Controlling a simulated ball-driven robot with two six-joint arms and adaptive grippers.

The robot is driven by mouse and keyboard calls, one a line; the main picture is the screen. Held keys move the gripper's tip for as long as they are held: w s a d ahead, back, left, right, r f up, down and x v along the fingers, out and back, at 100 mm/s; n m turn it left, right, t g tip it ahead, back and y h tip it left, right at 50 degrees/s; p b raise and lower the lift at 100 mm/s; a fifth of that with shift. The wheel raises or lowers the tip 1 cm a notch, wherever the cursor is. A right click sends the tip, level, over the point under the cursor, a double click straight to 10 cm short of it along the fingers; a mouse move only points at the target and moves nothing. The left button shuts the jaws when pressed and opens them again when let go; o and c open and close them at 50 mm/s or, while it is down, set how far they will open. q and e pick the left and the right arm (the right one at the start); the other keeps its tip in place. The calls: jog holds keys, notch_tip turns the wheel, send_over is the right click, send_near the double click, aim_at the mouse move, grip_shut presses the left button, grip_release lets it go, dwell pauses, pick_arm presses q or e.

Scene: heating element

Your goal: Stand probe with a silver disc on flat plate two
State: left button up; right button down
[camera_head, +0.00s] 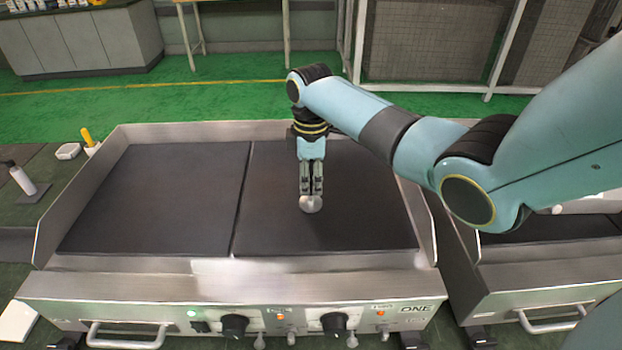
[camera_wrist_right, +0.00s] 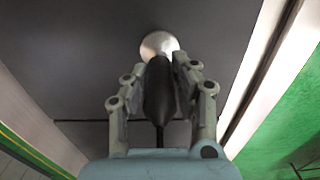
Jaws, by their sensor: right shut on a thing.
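The probe (camera_wrist_right: 157,92) has a dark handle and a silver disc (camera_head: 311,204) at its lower end. My right gripper (camera_head: 311,190) is shut on the probe's handle and points down over the right-hand dark flat plate (camera_head: 370,215). The disc is at or just above that plate's surface; I cannot tell whether it touches. In the right wrist view the disc (camera_wrist_right: 159,45) shows beyond the fingertips, with the handle between the fingers. A second dark flat plate (camera_head: 160,195) lies to the left across a narrow seam, bare. My left gripper is not in view.
Steel walls border the griddle (camera_head: 230,290) at the back and sides. Its front panel has black knobs (camera_head: 235,325) and a handle. Another griddle (camera_head: 540,270) stands at the right. A white bottle (camera_head: 22,180) and a yellow-handled tool (camera_head: 88,138) are at the left.

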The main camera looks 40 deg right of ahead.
jog(key=shift+f, duration=0.1)
jog(key=c, duration=1.5)
grip_release()
jog(key=o, duration=0.4)
jog(key=shift+o, duration=0.2)
notch_tip(320, 180, up, 12)
jog(key=shift+r, duration=0.1)
